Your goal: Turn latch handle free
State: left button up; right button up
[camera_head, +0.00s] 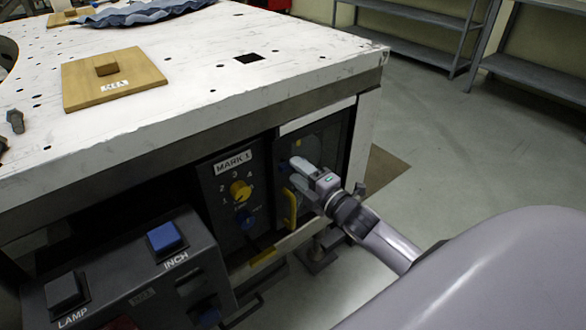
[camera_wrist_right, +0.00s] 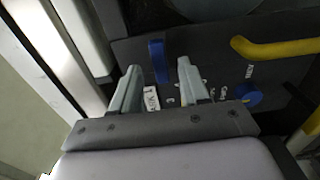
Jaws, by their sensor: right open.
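My right gripper (camera_head: 297,173) is at the front panel (camera_head: 321,150) under the white table top. In the right wrist view it is open (camera_wrist_right: 160,74). A short blue handle (camera_wrist_right: 157,61), which looks like the latch handle, shows between its two fingers, with a gap on each side. I cannot tell how deep the fingers reach around it. A small white label (camera_wrist_right: 152,98) with dark letters is by the handle. In the head view the fingers mostly hide this handle. My left gripper is not in view.
A yellow bar handle (camera_head: 292,207) is close beside my right gripper; it also shows in the wrist view (camera_wrist_right: 280,48), with a blue knob (camera_wrist_right: 248,94) below. The MARK 1 panel (camera_head: 221,190) and button box (camera_head: 130,270) are to the left. Open floor (camera_head: 460,140) lies right.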

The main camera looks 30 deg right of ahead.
jog(key=shift+w+a, duration=0.1)
jog(key=shift+w, duration=1.3)
grip_shut()
jog(key=shift+m, duration=0.3)
jog(key=shift+m+p, duration=3.2)
jog(key=shift+m, duration=5.7)
